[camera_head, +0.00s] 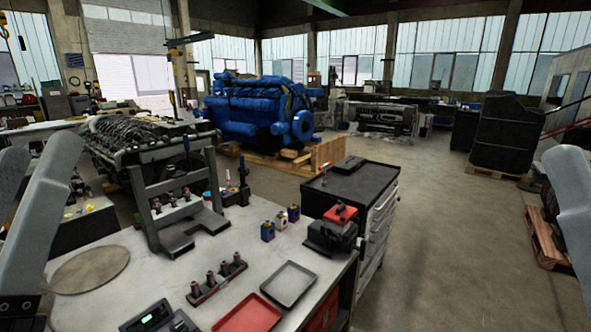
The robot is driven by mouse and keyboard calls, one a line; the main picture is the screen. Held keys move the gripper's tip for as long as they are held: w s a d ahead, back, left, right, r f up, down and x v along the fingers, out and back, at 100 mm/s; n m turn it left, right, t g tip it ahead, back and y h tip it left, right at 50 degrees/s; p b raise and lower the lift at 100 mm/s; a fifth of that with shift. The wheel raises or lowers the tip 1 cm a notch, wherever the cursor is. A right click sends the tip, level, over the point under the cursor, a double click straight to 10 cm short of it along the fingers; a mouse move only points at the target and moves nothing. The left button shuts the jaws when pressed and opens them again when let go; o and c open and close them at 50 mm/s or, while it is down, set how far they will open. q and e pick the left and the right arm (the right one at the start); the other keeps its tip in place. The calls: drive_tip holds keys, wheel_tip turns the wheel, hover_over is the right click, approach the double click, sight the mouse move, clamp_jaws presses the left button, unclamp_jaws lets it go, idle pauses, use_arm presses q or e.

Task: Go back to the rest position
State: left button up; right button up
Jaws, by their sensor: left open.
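My left arm stands at the left edge as pale grey links. The dark part of my left gripper (20,306) shows low in the left corner, cut off by the frame. It is open, with nothing seen in it, and it is left of the workbench (180,268). A pale grey link of my right arm stands at the right edge. My right gripper is not in view.
The workbench holds a round disc (90,269), a grey tray (289,284), a red tray (248,315), a metal stand (172,205), a rack of injector-like parts (216,280) and a red-topped vise (333,230). A black tool cabinet (352,190) adjoins it.

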use_arm(q)
wheel_tip(320, 180, up, 24)
drive_tip(key=s+d+m+h+p, duration=0.1)
drive_tip(key=m+p, duration=0.4)
drive_tip(key=p, duration=1.9)
drive_tip(key=d+h, duration=0.1)
drive_tip(key=h, duration=0.1)
drive_tip(key=shift+r+h, duration=0.25)
drive_tip(key=shift+h, duration=0.15)
drive_tip(key=shift+s, duration=0.1)
